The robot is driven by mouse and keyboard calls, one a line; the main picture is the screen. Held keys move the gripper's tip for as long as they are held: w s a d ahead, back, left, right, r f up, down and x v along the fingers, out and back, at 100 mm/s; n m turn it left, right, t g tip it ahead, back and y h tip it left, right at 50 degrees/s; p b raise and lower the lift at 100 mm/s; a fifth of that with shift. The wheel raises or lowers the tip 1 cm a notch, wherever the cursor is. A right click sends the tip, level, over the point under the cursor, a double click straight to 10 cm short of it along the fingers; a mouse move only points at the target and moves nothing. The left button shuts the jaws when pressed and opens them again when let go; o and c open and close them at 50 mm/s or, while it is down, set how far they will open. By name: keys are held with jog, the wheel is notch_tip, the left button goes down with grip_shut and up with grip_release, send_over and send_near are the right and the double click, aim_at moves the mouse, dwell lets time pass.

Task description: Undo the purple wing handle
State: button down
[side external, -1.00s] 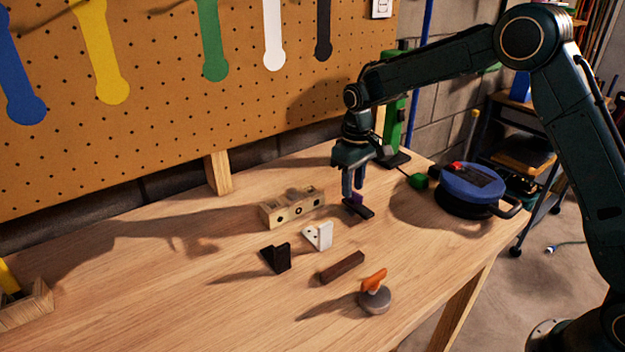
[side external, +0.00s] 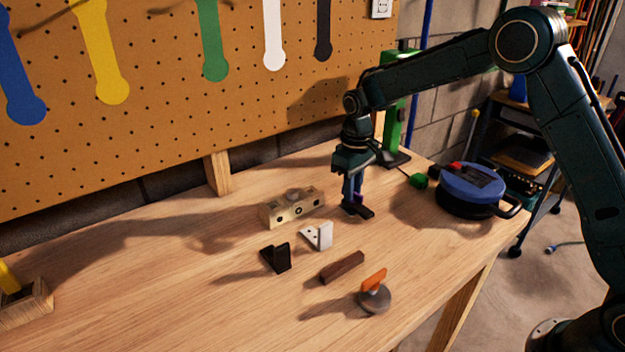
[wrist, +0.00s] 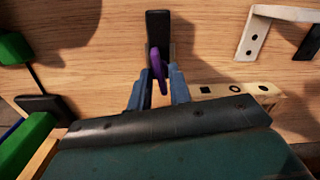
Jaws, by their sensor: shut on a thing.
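The purple wing handle (wrist: 158,68) stands on a dark base block (wrist: 157,28) on the wooden bench. In the side view the base block (side external: 362,212) shows below the fingers, and the handle is mostly hidden by them. My gripper (wrist: 160,88) points down, with its blue fingers on either side of the handle. It is shut on the handle. In the side view my gripper (side external: 352,200) is just above the base block.
A wooden block with holes (side external: 290,208) is to the left. A white bracket (side external: 318,236), black bracket (side external: 277,257), brown bar (side external: 342,267) and orange-handled grey knob (side external: 374,292) lie nearer. A blue-lidded round container (side external: 472,183) and green block (side external: 418,180) are to the right.

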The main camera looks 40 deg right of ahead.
jog(key=shift+n, duration=0.3)
jog(key=n, duration=0.4)
jog(key=shift+n, duration=0.3)
jog(key=n, duration=0.5)
jog(key=shift+f, duration=0.15)
jog(key=shift+n, duration=0.3)
jog(key=shift+s, duration=0.15)
dwell(0.7)
jog(key=c, duration=1.6)
grip_release()
jog(key=shift+o, duration=0.3)
jog(key=shift+r, duration=0.25)
